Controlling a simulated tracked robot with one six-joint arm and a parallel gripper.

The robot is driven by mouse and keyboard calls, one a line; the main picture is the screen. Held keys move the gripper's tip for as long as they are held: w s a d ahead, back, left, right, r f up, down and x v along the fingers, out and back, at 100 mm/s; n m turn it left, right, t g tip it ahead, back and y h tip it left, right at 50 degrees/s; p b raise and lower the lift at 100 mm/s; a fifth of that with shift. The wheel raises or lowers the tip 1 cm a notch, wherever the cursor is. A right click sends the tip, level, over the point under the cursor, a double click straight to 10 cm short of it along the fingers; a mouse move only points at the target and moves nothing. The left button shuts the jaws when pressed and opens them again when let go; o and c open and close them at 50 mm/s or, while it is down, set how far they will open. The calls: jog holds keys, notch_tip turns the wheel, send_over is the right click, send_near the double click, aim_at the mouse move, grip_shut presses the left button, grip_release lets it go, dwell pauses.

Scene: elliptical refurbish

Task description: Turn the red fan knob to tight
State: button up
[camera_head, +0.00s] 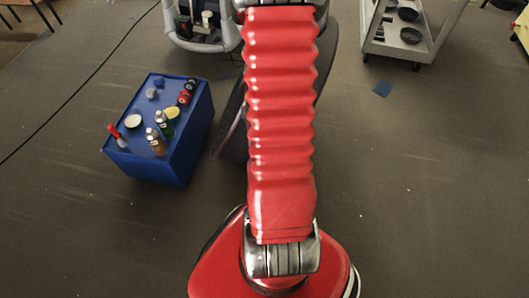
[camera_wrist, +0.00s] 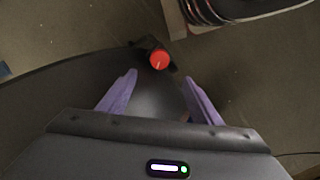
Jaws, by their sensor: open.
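The red fan knob (camera_wrist: 160,59) is a small round red cap with a pale line on its face, in the upper middle of the wrist view. It sits on a dark bracket at the edge of a large dark rounded body. My gripper (camera_wrist: 160,78) has two purple fingers spread apart, one left and one right, with nothing between them. The fingertips are a little below the knob in the picture and do not touch it. In the head view my red arm hides the knob and the gripper.
A blue box (camera_head: 150,168) with bottles and small parts on top stands on the floor at left. A grey cart (camera_head: 398,48) with dark pans stands at the upper right. A grey machine (camera_head: 203,40) is at the top. Open floor lies at right.

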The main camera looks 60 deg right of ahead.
jog(key=shift+f, duration=6.7)
jog(key=shift+c, duration=0.4)
